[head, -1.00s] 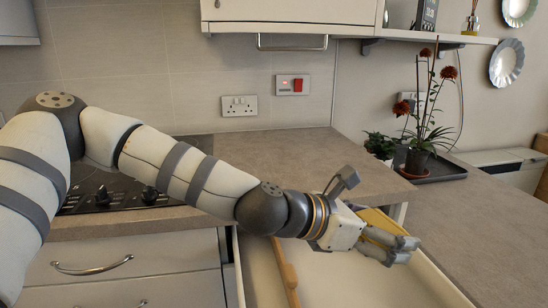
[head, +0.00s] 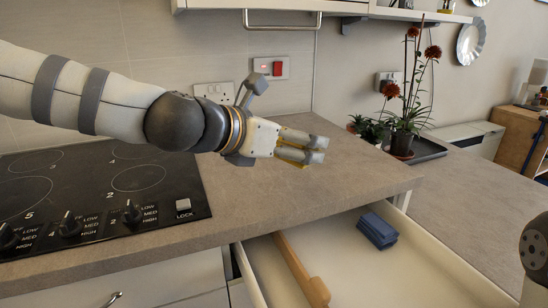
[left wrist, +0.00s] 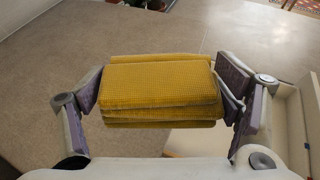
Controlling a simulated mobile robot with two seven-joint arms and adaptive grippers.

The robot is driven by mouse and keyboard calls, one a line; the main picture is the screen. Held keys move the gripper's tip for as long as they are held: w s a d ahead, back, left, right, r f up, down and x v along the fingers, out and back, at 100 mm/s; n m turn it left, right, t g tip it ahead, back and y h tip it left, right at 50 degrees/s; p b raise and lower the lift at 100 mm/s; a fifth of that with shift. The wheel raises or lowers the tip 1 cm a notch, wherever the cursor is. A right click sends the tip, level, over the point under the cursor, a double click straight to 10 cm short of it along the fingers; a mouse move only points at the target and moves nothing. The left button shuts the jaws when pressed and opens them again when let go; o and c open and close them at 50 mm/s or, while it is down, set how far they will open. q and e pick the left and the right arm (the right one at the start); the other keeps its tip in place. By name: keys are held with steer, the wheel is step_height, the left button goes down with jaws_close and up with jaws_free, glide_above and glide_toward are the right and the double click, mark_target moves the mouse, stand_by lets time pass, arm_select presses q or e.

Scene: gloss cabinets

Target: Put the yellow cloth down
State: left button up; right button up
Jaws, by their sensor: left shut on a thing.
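My left gripper (head: 319,149) is shut on the yellow cloth (left wrist: 160,86). The cloth is a folded, waffle-textured stack held between both fingers in the left wrist view. In the head view only thin yellow edges of the cloth (head: 291,154) show, and the fingers hide the rest. The gripper is above the stone-look countertop (head: 270,200), behind the open drawer. I cannot tell the exact gap between cloth and countertop. My right gripper is not in view.
The open drawer (head: 345,265) holds a folded blue cloth (head: 377,230) and a wooden rolling-pin-like item (head: 303,270). A hob (head: 95,195) lies to the left. A potted red-flowered plant (head: 403,143) stands on a dark tray at the back right. The countertop between hob and plant is clear.

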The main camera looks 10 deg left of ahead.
arm_select(q)
steer(key=w+a+f, duration=0.3)
steer(key=w+f, duration=0.1)
steer(key=w, duration=0.2)
steer(key=b, duration=0.3)
glide_above(276, 182)
step_height(276, 182, down, 5)
steer(key=shift+f, duration=0.1)
step_height(276, 182, down, 3)
steer(key=shift+w+r, duration=0.1)
steer(key=shift+w, duration=0.05)
steer(key=shift+r, duration=0.15)
steer(key=shift+f, duration=0.3)
steer(key=o, duration=1)
steer(key=shift+o, duration=0.4)
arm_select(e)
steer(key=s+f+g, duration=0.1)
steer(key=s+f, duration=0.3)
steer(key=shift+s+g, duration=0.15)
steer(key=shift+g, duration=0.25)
arm_select(q)
steer(key=shift+r, duration=0.1)
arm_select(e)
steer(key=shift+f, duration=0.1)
